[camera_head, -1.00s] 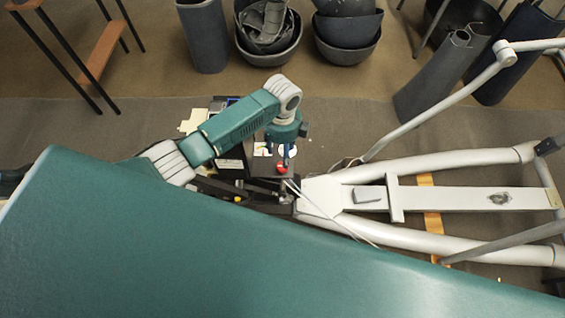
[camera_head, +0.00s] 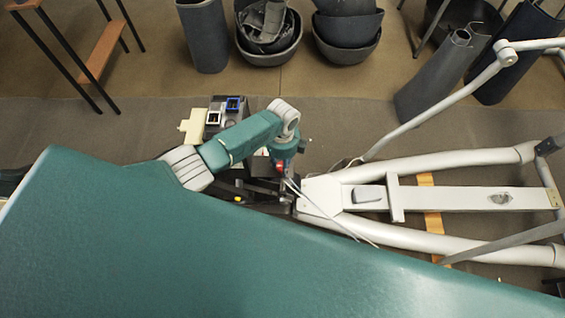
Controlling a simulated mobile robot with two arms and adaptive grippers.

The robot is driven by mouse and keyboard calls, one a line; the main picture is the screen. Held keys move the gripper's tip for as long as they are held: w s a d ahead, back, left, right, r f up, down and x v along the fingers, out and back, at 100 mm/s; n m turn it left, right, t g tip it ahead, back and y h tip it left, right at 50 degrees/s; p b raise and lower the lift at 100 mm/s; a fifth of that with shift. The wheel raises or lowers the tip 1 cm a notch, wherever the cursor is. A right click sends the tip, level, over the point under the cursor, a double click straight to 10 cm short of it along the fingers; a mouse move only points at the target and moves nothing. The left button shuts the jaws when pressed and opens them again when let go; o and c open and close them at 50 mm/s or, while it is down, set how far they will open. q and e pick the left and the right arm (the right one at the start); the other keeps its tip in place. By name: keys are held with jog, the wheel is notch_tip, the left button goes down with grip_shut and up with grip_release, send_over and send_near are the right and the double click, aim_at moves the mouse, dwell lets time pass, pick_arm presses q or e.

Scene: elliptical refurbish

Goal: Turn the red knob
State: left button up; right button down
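The red knob (camera_head: 281,165) shows as a small red patch on the dark machine, near the middle of the camera_head view. It is mostly hidden by my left arm's end. My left gripper (camera_head: 284,160) is right at the knob, seen from above. Its fingers are hidden or too small to see clearly, so I cannot tell whether they touch or close around the knob. My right gripper is out of the picture.
A blue-framed switch (camera_head: 233,104) and a white-framed switch (camera_head: 213,118) sit on the dark machine, left of my forearm. A yellow button (camera_head: 238,199) lies nearer. A pale metal frame (camera_head: 470,199) extends right. Bowls (camera_head: 268,35) and a grey bin (camera_head: 203,35) stand behind.

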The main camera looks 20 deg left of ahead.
pick_arm(q)
jog(key=c, duration=0.5)
